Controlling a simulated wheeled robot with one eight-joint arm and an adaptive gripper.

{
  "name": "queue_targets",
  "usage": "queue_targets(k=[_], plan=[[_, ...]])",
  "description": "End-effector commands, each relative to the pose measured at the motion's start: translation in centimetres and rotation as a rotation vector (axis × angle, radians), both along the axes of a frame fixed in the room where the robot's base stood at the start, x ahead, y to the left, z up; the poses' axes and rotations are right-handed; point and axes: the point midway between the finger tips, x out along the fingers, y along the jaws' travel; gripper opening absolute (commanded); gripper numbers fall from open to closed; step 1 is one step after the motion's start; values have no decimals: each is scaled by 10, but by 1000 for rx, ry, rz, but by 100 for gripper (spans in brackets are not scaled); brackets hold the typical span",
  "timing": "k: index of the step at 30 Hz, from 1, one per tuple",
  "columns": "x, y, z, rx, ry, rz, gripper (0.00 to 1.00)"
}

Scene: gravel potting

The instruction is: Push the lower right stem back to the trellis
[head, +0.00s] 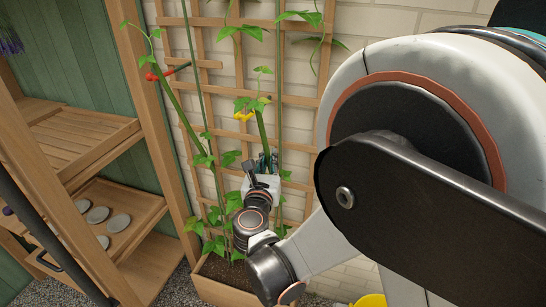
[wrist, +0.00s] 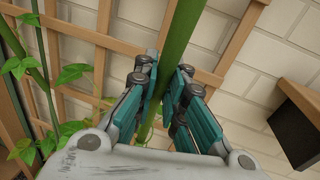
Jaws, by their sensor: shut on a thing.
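My gripper (head: 267,160) is at this stem, below the yellow clip. In the wrist view, the teal fingers of my gripper (wrist: 168,70) are on both sides of the stem (wrist: 185,32) and shut on it. The trellis slats (wrist: 105,42) show behind. I cannot tell whether the stem touches the trellis.
Another green stem (head: 176,103) leans at the left, with a red clip (head: 168,71) near its top. A wooden planter (head: 215,289) stands below the trellis. Wooden shelves (head: 85,140) with several round saucers stand at the left. A dark box-like object (wrist: 298,130) is right of my gripper.

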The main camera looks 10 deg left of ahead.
Motion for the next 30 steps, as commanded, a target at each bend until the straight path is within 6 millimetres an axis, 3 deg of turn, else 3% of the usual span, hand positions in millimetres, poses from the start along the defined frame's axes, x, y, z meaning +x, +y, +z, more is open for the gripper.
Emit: queue_targets(k=[5,18,24,30], plan=[[29,-4,16,10,99,-4,0],[96,-9,24,29,333,-5,0],[111,-10,22,34,390,-2,0],[113,-9,22,34,396,-1,0]])
